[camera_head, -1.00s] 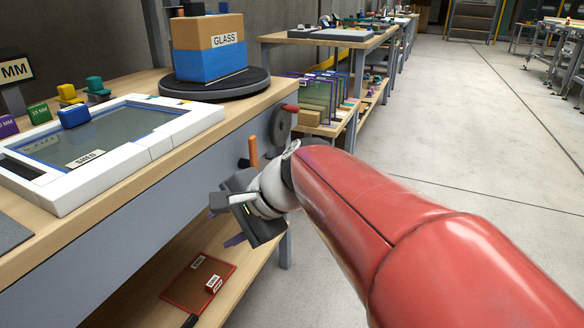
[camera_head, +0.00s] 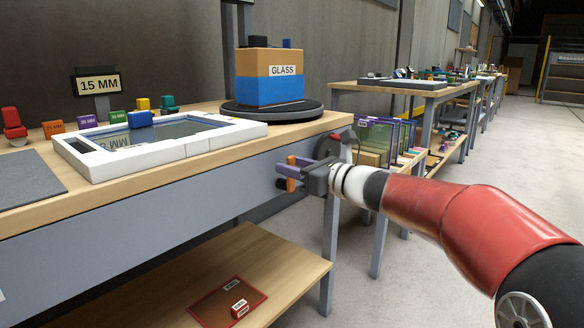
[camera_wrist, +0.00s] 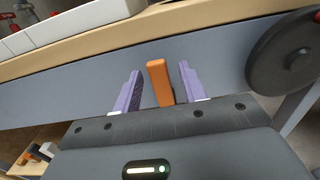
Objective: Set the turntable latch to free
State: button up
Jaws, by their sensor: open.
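The latch appears to be the upright orange handle (camera_head: 291,184) on the grey front panel of the bench, below the turntable (camera_head: 272,110). The turntable is a black disc that carries a box labelled GLASS (camera_head: 283,75). My gripper (camera_head: 286,169) is at the panel with its purple fingers on both sides of the handle. In the wrist view the orange handle (camera_wrist: 159,82) stands between the two open fingers, nearer the right one, with gaps on both sides. No marking of the latch position is readable.
A dark round wheel (camera_wrist: 286,52) with a red knob (camera_head: 336,137) sits right of the handle. A white-framed tray (camera_head: 88,169) and coloured blocks lie on the bench top. A red-edged panel (camera_head: 215,305) lies on the lower shelf. The floor at right is clear.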

jog(key=shift+w+a, duration=0.4)
jog(key=shift+a, duration=0.2)
grip_shut()
